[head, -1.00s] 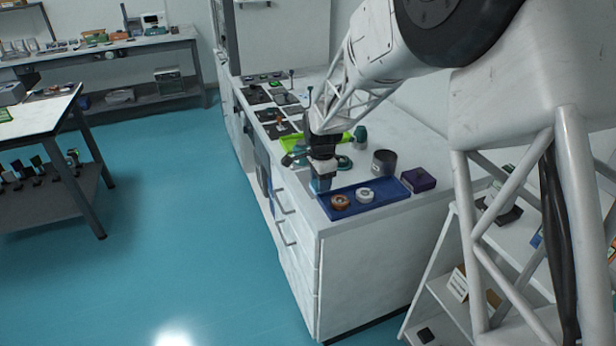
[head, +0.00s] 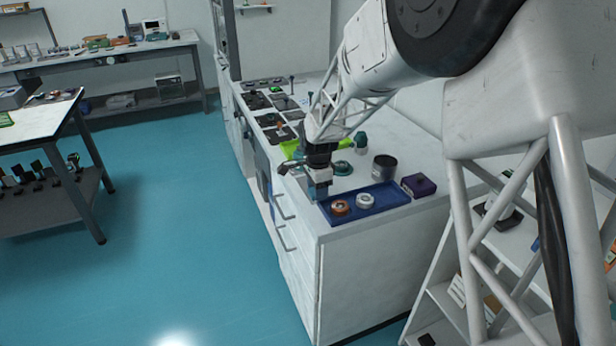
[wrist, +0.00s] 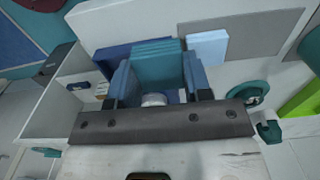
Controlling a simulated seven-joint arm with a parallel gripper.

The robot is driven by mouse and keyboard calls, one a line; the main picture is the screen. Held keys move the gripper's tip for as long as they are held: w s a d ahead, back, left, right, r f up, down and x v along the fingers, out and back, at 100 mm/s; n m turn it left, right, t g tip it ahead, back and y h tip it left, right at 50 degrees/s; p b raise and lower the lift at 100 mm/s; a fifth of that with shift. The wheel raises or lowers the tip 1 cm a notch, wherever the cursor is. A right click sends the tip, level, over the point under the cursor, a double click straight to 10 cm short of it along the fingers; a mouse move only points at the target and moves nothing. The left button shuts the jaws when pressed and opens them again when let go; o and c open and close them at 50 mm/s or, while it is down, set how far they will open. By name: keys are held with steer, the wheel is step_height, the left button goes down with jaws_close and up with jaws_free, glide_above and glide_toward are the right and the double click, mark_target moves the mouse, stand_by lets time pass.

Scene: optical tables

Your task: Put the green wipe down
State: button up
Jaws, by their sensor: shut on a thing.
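My gripper (head: 319,186) is low over the near left edge of the white counter, just left of the blue tray. In the wrist view, a folded teal-green wipe (wrist: 156,62) with layered edges sits between the two blue fingers of my gripper (wrist: 158,84), which are shut on it. In the head view the gripper body hides most of the wipe. I cannot tell whether its underside touches the surface below.
The blue tray (head: 383,197) holds an orange ring (head: 340,207) and a white ring (head: 366,201). A lime-green item (head: 290,148) lies beyond my gripper.

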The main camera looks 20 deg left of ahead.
steer(key=w+a, duration=0.2)
steer(key=w, duration=0.2)
steer(key=w+a+f, duration=0.1)
steer(key=w+a, duration=0.5)
steer(key=w, duration=0.1)
steer(key=shift+w+f, duration=0.2)
steer(key=shift+w, duration=0.15)
steer(key=shift+f, duration=1.75)
steer(key=shift+f, duration=0.15)
steer(key=o, duration=0.9)
steer(key=shift+r, duration=0.2)
step_height(320, 180, up, 12)
